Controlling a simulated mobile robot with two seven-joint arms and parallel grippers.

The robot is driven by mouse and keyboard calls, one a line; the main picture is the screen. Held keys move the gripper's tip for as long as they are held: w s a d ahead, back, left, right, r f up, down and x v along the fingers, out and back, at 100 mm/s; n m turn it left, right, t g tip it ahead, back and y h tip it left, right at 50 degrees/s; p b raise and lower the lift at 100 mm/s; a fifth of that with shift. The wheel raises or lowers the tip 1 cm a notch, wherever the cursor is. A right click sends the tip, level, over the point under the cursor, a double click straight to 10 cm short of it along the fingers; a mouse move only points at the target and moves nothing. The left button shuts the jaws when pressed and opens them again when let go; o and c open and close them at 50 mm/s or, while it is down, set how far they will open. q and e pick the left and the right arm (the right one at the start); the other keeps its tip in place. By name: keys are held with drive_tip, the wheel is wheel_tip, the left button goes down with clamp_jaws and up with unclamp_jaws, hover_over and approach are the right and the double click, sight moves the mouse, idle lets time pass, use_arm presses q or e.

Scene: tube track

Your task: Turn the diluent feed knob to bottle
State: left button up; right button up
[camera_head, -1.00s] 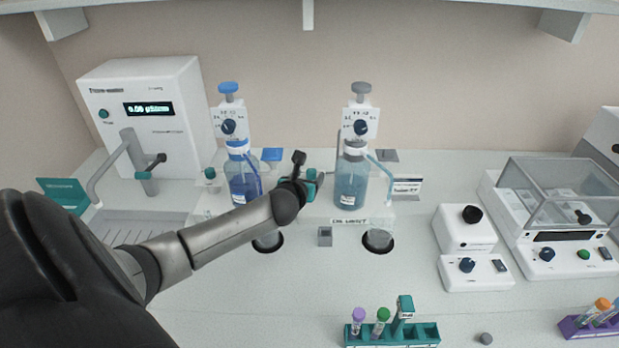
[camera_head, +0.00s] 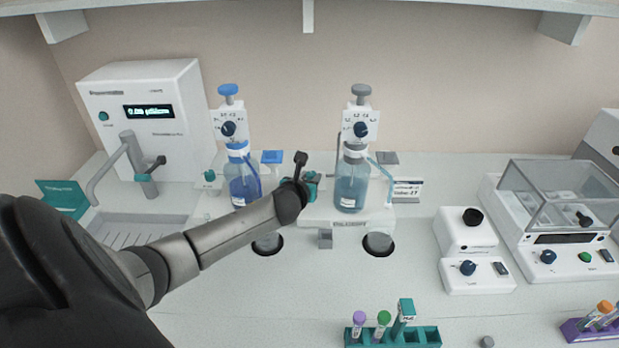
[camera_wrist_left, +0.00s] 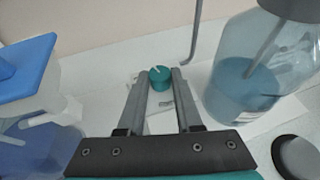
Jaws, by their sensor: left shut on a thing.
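The teal feed knob (camera_wrist_left: 160,77) with a pale pointer line shows in the left wrist view, between the tips of my left gripper (camera_wrist_left: 161,84). The fingers are closed on its sides. The pointer leans up and slightly left in that view. In the head view my left gripper (camera_head: 312,184) is at the left side of the right-hand bottle (camera_head: 351,188), which holds blue liquid and has a grey-topped dispenser. My wrist largely hides the knob there, and its scale cannot be read. My right gripper is not in view.
A blue-topped dispenser bottle (camera_head: 240,183) stands left of my wrist, with another teal knob (camera_head: 209,176) beside it. A thin tube and the right bottle stand close to my fingers. A tube rack (camera_head: 425,337) is at the front. The bench centre is clear.

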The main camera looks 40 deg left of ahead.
use_arm(q)
clamp_jaws()
drive_tip(key=n+g+y+p, duration=0.1)
drive_tip(key=n+g+y, duration=0.1)
drive_tip(key=shift+w+d+r+n+y+p, duration=0.1)
drive_tip(key=shift+w+d+n+y+p, duration=0.05)
drive_tip(key=shift+d+n+y+p, duration=0.2)
drive_tip(key=shift+w+n+g+y+p, duration=0.15)
drive_tip(key=shift+n+g+y+p, duration=0.2)
drive_tip(key=shift+n+g+y, duration=0.95)
drive_tip(key=shift+n, duration=0.35)
drive_tip(key=o, duration=0.8)
unclamp_jaws()
drive_tip(key=shift+o, duration=0.2)
